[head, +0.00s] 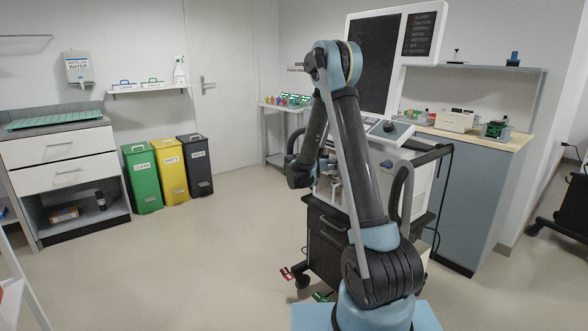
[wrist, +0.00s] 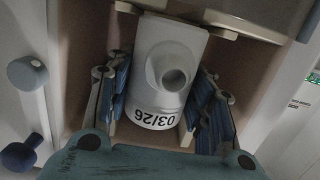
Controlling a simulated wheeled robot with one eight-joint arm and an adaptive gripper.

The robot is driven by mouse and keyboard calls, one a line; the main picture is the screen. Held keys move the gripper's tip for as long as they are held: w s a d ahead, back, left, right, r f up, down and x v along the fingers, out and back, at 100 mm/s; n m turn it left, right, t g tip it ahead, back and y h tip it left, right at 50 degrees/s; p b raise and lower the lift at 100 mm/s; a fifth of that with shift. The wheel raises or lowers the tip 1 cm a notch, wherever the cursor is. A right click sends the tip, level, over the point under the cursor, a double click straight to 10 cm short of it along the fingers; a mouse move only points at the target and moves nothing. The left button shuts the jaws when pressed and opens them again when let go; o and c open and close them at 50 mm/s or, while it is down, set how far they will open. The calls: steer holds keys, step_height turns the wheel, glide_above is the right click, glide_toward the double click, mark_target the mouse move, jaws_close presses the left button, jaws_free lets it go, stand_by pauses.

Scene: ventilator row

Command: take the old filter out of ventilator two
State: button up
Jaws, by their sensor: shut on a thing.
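A white filter (wrist: 152,50) with a round port and a label reading 03/26 sits in the middle of the wrist view. My gripper (wrist: 160,98) is shut on it, with blue ribbed finger pads against its left and right sides. The far end of the filter meets a pale part at the top of a brown recess; I cannot tell whether it is still joined there. In the head view the ventilator (head: 378,62), with a large dark screen, stands behind my arm. My arm hides much of its front, and I cannot make out its number or the filter clearly there.
Green (head: 142,180), yellow (head: 171,172) and black (head: 196,168) lidded bins stand along the back wall. A drawer cabinet (head: 60,160) is at left, a workbench (head: 480,140) at right. Grey (wrist: 28,73) and dark blue (wrist: 20,152) knobs lie left of the gripper. The left floor is clear.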

steer(key=shift+w+r, duration=0.1)
steer(key=shift+r, duration=0.2)
steer(key=shift+a, duration=0.15)
steer(key=shift+s+a, duration=0.3)
steer(key=shift+a, duration=0.15)
steer(key=f+v, duration=0.1)
steer(key=v, duration=1)
steer(key=shift+s+a+f, duration=0.25)
steer(key=shift+s, duration=0.2)
stand_by(0.4)
